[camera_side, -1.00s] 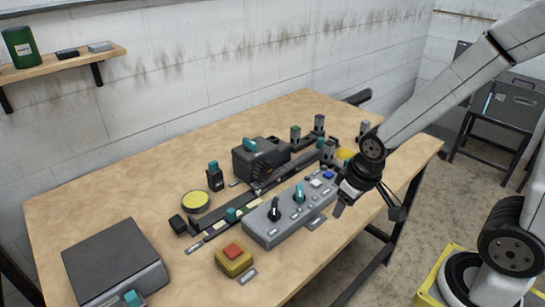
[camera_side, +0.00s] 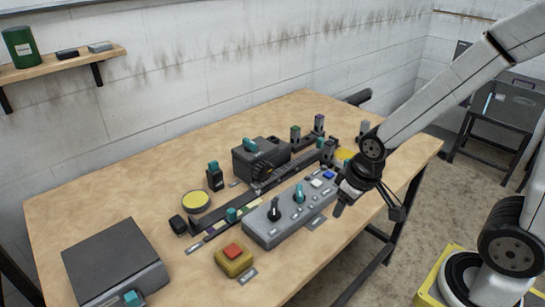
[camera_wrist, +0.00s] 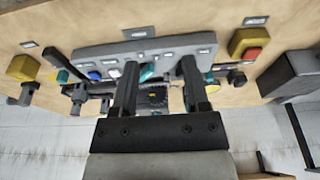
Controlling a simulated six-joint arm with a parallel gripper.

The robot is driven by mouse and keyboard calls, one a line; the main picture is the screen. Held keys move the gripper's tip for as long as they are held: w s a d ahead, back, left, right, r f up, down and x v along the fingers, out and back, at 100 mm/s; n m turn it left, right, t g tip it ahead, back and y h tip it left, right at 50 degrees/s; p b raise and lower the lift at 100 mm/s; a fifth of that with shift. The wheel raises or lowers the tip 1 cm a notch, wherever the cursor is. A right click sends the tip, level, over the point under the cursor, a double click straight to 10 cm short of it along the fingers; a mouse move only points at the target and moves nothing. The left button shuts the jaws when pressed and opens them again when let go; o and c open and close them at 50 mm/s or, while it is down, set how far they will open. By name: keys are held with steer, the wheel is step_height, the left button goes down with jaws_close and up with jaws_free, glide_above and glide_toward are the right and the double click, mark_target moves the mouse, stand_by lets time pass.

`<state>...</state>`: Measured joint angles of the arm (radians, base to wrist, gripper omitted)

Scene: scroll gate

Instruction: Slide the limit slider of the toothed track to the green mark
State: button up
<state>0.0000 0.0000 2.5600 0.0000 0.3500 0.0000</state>
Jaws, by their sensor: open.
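The dark toothed track (camera_side: 268,184) runs diagonally across the middle of the table, behind the grey control panel. A small teal-topped block (camera_side: 231,215), apparently the limit slider, sits near the track's front left end, beside pale patches. I cannot make out a distinct green mark at this size. My gripper (camera_side: 362,207) is open and empty above the right end of the panel, apart from the track and the slider. In the wrist view its two fingers (camera_wrist: 159,65) stand apart with the panel beyond them, and they hide part of the track area.
The grey control panel (camera_side: 262,234) with knobs and buttons stands between my gripper and the track's left part. A dark gearbox-like housing (camera_side: 243,163), a yellow disc (camera_side: 196,200), a yellow box with a red button (camera_side: 233,262) and a dark case (camera_side: 112,258) stand around.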

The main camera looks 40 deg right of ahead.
steer(key=shift+o, duration=0.2)
steer(key=shift+o, duration=0.4)
steer(key=g, duration=0.3)
glide_above(231, 210)
step_height(231, 210, down, 6)
steer(key=shift+r, duration=0.25)
steer(key=shift+f, duration=0.1)
steer(key=shift+f, duration=3.8)
steer(key=shift+c, duration=0.2)
